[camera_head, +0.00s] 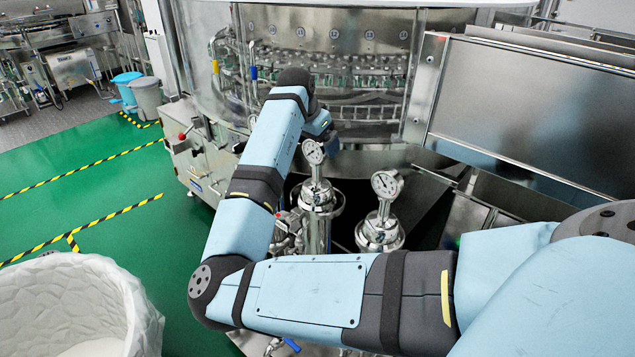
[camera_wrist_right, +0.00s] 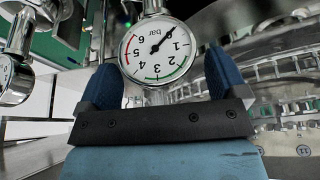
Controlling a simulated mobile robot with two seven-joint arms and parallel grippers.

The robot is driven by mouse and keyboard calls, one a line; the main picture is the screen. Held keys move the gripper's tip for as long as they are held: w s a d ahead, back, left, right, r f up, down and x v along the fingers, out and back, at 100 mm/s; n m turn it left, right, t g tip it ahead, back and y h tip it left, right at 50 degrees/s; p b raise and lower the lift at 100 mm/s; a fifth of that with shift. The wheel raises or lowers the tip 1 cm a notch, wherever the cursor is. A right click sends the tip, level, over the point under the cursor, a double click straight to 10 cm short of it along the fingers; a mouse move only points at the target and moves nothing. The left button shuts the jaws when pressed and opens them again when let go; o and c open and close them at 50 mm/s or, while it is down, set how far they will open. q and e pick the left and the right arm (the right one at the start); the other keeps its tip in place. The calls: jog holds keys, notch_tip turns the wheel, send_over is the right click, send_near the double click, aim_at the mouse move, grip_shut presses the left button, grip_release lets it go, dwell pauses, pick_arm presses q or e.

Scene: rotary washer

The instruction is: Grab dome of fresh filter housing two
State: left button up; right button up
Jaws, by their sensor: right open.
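The left one has a shiny dome (camera_head: 318,193) with a round gauge (camera_head: 313,151) on top. The right one has a dome (camera_head: 380,232) with its own gauge (camera_head: 386,183). I cannot tell which is housing two. My right gripper (camera_head: 322,132) is just above and beside the left gauge, its fingers mostly hidden. In the right wrist view, the blue fingers (camera_wrist_right: 163,75) are open, with a pressure gauge (camera_wrist_right: 158,50) showing between them. No grip on a dome shows. My left gripper is not in view.
The glass-walled rotary washer (camera_head: 340,70) stands close behind the housings. A steel panel (camera_head: 530,110) is at the right. A white bin (camera_head: 75,290) stands at the lower left. Green floor (camera_head: 90,190) is open at the left. A second gauge (camera_wrist_right: 17,83) shows in the wrist view.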

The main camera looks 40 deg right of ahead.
jog(key=c, duration=1.6)
jog(key=shift+d+r, duration=0.1)
grip_shut()
